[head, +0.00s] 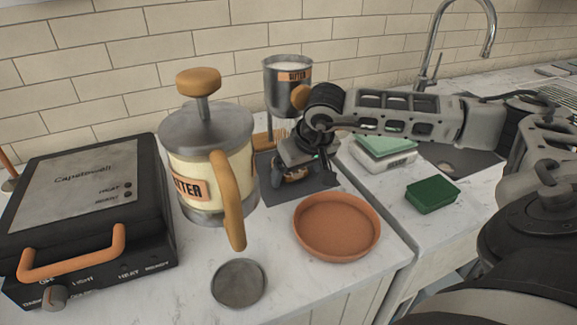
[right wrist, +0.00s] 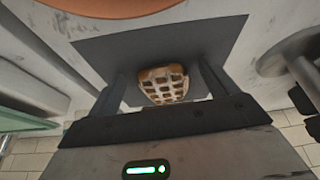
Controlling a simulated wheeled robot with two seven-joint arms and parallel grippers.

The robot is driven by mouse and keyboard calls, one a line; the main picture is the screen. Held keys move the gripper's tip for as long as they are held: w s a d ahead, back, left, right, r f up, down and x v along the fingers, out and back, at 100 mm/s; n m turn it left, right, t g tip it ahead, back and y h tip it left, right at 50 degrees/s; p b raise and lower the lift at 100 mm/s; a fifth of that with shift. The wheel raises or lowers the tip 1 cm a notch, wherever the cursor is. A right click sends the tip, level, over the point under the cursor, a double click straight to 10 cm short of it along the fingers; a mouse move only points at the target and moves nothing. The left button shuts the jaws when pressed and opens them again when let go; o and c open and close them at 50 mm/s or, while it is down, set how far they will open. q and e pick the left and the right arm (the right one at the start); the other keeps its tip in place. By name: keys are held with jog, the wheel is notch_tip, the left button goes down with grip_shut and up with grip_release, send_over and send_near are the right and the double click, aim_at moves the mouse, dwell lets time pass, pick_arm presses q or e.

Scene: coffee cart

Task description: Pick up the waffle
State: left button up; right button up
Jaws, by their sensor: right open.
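The waffle (right wrist: 163,86) is a small golden-brown piece with a grid pattern. It lies on a dark grey mat (right wrist: 100,52) in the right wrist view. My right gripper (right wrist: 163,78) is open, with one finger on each side of the waffle and a gap showing on both sides. In the head view my right gripper (head: 301,184) points down over the dark mat (head: 268,172) and mostly hides the waffle (head: 296,175). My left gripper is not in view.
A terracotta dish (head: 337,226) sits just in front of the mat. A batter dispenser (head: 208,150) stands to the left, with a grey disc (head: 238,283) before it. A waffle iron (head: 85,205) is far left. A green sponge (head: 432,196) and a scale (head: 385,153) are right.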

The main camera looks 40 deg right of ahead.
jog(key=c, duration=1.1)
jog(key=shift+o, duration=0.2)
jog(key=shift+s+r, duration=0.1)
